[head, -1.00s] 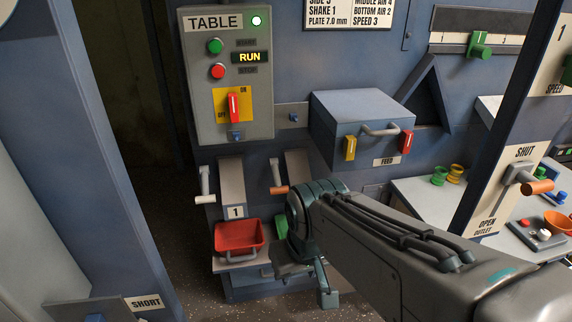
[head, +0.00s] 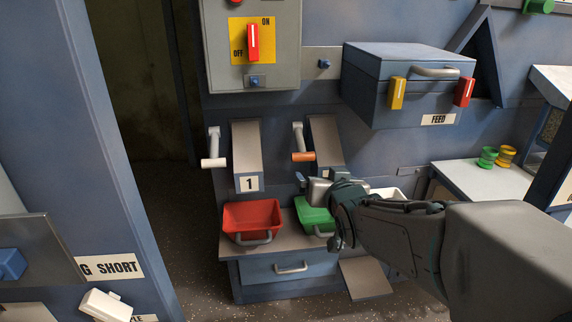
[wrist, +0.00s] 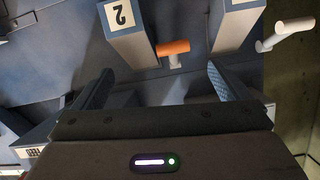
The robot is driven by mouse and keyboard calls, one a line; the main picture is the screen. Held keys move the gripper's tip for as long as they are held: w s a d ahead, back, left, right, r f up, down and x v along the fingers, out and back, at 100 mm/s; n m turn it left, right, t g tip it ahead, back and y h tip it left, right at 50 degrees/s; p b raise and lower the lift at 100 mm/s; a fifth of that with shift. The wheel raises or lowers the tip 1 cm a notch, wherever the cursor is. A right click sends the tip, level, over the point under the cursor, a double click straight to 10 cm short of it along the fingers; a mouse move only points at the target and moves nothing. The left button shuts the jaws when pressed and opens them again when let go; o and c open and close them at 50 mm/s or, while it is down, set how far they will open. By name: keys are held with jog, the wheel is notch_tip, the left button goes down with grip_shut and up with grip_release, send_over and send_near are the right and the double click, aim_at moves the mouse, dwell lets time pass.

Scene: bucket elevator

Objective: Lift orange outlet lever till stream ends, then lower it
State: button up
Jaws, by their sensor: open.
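The orange-handled outlet lever (head: 303,157) hangs from a grey arm on the blue wall, left of the second sloping chute (head: 327,142). Its handle points sideways and is low on the arm. In the wrist view the orange handle (wrist: 173,47) shows beyond and between my fingertips, beside the chute marked 2 (wrist: 124,22). My gripper (wrist: 160,70) is open and empty, with a gap to the handle. In the head view my gripper (head: 317,188) is just below the lever, over the green bin (head: 316,216), which it partly hides. I cannot make out any stream.
A white-handled lever (head: 213,162) hangs left of chute 1 (head: 247,155). A red bin (head: 251,215) stands below that chute. The feed box (head: 407,85) juts out above right. A blue post (head: 75,130) stands at left; dark floor lies between.

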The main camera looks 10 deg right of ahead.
aim_at(305, 155)
jog(key=w+t+b, duration=0.1)
jog(key=w, duration=0.4)
jog(key=w+a+f+t+y+b, duration=0.1)
jog(key=w+b, duration=0.1)
jog(key=w, duration=0.3)
jog(key=w+a+t+b, duration=0.1)
jog(key=w+b, duration=0.1)
jog(key=w, duration=0.4)
jog(key=shift+w+f+y, duration=0.1)
jog(key=shift+f+y, duration=0.1)
jog(key=shift+y, duration=0.1)
jog(key=c, duration=1.4)
jog(key=shift+d+r, duration=0.1)
